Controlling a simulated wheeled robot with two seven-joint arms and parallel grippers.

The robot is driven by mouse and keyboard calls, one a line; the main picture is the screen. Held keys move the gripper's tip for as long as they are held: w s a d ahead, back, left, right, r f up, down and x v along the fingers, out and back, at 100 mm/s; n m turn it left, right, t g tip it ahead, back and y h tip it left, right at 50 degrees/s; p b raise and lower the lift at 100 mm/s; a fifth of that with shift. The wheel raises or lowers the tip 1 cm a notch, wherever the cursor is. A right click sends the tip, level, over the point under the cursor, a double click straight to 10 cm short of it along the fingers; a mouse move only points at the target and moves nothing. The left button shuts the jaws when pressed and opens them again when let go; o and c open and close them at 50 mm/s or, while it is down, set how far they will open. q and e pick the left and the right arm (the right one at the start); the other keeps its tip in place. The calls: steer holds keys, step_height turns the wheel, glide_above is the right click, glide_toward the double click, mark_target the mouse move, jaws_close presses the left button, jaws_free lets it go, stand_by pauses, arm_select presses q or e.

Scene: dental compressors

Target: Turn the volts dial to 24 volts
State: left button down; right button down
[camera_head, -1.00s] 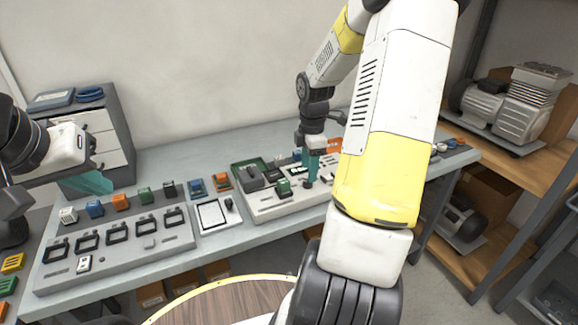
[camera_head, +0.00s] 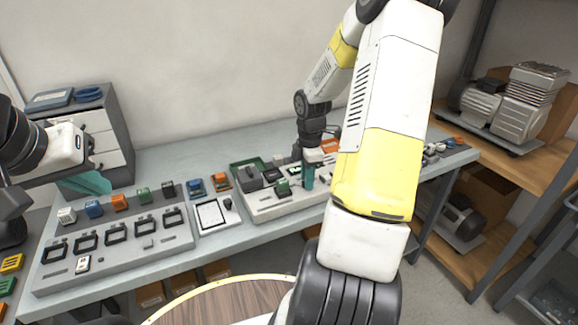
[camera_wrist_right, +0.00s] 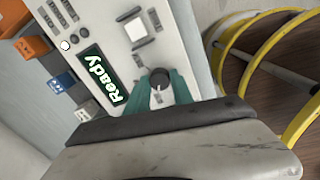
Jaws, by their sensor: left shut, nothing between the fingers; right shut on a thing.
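A dark round dial (camera_wrist_right: 159,78) with a pale pointer mark sits on a light panel (camera_wrist_right: 172,52) in the right wrist view. No volt markings can be read, so I cannot tell its setting. My right gripper (camera_wrist_right: 161,84) has its teal fingers on either side of the dial and is shut on it. In the head view my right gripper (camera_head: 308,178) reaches down to the panel on the bench, and the dial cannot be made out there. My left gripper (camera_head: 92,183) is shut and empty, above the bench at the left.
A green "Ready" display (camera_wrist_right: 103,79) is beside the dial. A white square button (camera_wrist_right: 136,30) is also on the panel. A grey tray (camera_head: 120,262) with several black frames lies on the bench at left. Small colored blocks stand behind it.

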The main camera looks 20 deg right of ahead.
steer(key=shift+m, duration=0.4)
steer(key=m, duration=0.6)
steer(key=shift+a+m, duration=0.1)
steer(key=shift+m, duration=0.2)
steer(key=m, duration=0.7)
steer(key=shift+w+h, duration=0.1)
steer(key=shift+h, duration=0.2)
steer(key=m, duration=0.4)
steer(key=shift+m+g, duration=0.4)
steer(key=shift+m, duration=2.3)
